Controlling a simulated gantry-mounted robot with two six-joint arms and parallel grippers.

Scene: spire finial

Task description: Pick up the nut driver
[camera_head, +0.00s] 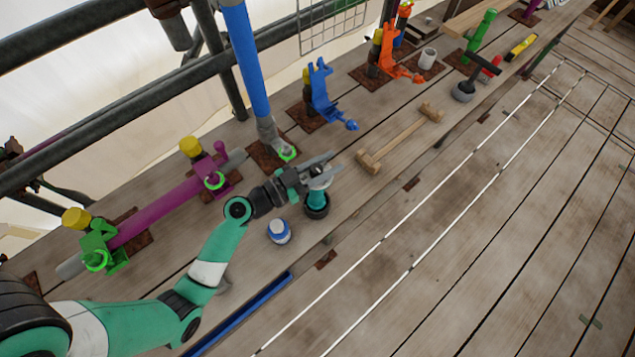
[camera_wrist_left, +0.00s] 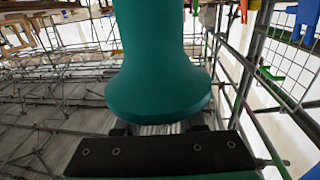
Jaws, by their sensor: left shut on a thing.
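The nut driver (camera_head: 317,199) looks like a teal tool with a dark lower end. It is in the middle of the head view, upright or nearly so, by the front edge of the planks where the tools stand. My left gripper (camera_head: 318,178) is at its upper part and shut on it. In the left wrist view the teal flared body of the nut driver (camera_wrist_left: 158,75) fills the middle, close in front of the gripper. Whether its lower end touches the planks I cannot tell. My right gripper is in neither view.
A blue and white round can (camera_head: 279,231) stands just left of the nut driver. A blue pole (camera_head: 247,65) rises behind the gripper, and a purple tube (camera_head: 165,212) lies to the left.

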